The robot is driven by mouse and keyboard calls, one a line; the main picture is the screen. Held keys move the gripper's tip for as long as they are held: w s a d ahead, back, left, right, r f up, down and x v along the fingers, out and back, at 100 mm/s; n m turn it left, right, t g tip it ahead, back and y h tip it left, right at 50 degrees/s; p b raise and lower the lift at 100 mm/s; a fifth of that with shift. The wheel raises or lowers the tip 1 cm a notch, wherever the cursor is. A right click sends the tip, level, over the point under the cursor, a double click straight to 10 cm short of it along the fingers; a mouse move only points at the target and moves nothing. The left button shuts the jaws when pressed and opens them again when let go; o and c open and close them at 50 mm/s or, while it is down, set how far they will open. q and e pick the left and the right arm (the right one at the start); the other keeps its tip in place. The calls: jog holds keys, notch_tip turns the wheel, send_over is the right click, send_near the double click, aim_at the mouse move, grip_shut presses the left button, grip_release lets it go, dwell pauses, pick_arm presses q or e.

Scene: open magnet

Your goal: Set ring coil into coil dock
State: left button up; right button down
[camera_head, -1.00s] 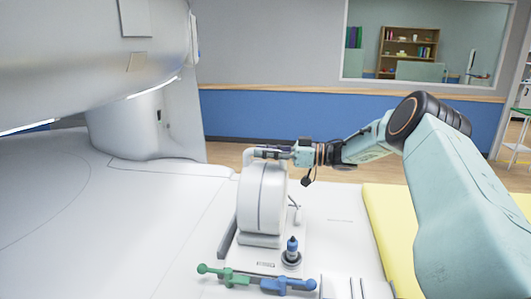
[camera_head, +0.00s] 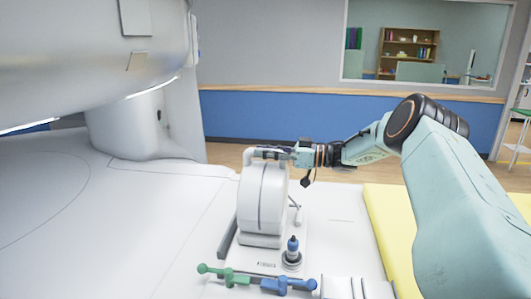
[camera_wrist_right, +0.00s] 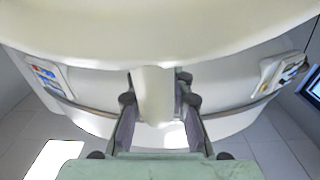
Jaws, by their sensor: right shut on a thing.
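The ring coil (camera_head: 264,200) is a thick white ring standing upright, with a dark seam around its side. Its base sits at the coil dock (camera_head: 229,238), a pale plate with a dark rail along its left edge; I cannot tell whether it is fully seated. My right gripper (camera_head: 274,153) is at the top of the ring coil, shut on its handle. In the right wrist view the pale handle (camera_wrist_right: 153,95) stands between the two fingers of my right gripper (camera_wrist_right: 158,110). My left gripper is not in view.
A green handle (camera_head: 224,275) and a blue handle (camera_head: 288,285) lie in front. The large white magnet housing (camera_head: 90,60) overhangs the left. A yellow pad (camera_head: 400,225) lies at the right.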

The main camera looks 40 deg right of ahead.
jog(key=shift+s+a+f+g, duration=0.2)
jog(key=shift+f+g, duration=0.1)
jog(key=shift+f, duration=0.4)
jog(key=c, duration=1.2)
grip_release()
jog(key=shift+o, duration=0.3)
jog(key=shift+r, duration=0.1)
jog(key=shift+s, duration=0.1)
jog(key=v, duration=1.1)
jog(key=shift+s+d, duration=0.2)
jog(key=shift+d, duration=0.15)
jog(key=shift+s, duration=0.1)
